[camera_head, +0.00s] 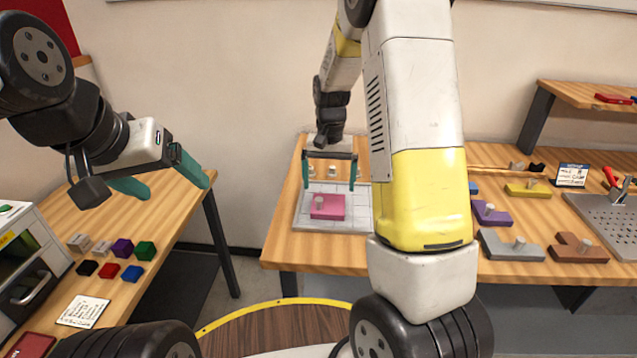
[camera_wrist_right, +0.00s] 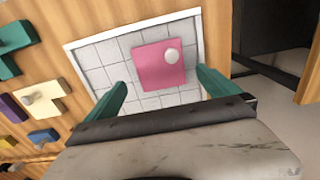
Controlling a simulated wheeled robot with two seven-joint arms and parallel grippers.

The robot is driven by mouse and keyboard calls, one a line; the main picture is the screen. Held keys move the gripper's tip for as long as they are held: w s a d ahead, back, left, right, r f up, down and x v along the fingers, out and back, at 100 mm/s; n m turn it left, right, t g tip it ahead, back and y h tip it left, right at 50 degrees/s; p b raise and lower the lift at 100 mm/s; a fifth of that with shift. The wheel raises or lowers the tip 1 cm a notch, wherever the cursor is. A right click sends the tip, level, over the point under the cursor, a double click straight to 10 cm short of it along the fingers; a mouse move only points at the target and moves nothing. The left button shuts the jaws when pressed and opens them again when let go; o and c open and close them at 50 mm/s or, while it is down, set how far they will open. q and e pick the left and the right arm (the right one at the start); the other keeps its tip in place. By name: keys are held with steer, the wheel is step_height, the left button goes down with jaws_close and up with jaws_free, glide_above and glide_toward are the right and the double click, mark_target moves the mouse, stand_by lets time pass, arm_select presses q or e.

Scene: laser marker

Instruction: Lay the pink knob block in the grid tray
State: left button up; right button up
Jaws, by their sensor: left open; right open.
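The pink knob block (camera_head: 327,206) lies flat on the grid tray (camera_head: 302,221), a white tiled tray with a pale rim on the wooden table. In the right wrist view the pink block (camera_wrist_right: 155,72) lies inside the rim of the tray (camera_wrist_right: 85,55), its round pale knob facing up. My right gripper (camera_head: 331,181) is open above the tray, behind the block in the head view. Its teal fingers (camera_wrist_right: 160,90) are apart and empty in the wrist view. My left gripper (camera_head: 168,178) is open and empty at the left, above the left table.
Purple (camera_head: 491,213), grey (camera_head: 511,246), brown (camera_head: 578,248) and yellow (camera_head: 528,189) knob blocks lie to the right on the table. A perforated metal plate (camera_head: 607,222) is at the far right. Several small cubes (camera_head: 122,248) sit on the left table. My right arm hides the table's middle.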

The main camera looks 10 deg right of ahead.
steer(key=s+r+n+t+y, duration=0.1)
steer(key=s+r+t, duration=0.1)
steer(key=s+r, duration=0.55)
steer(key=s+r+n+t+y, duration=0.1)
steer(key=s+r, duration=0.4)
steer(key=r, duration=0.5)
steer(key=s+a+r+n+t, duration=0.1)
steer(key=s+a+r+t, duration=0.1)
steer(key=s, duration=0.9)
steer(key=shift+s+r+n+t, duration=0.25)
steer(key=shift+s+n+t, duration=0.15)
steer(key=shift+t, duration=0.2)
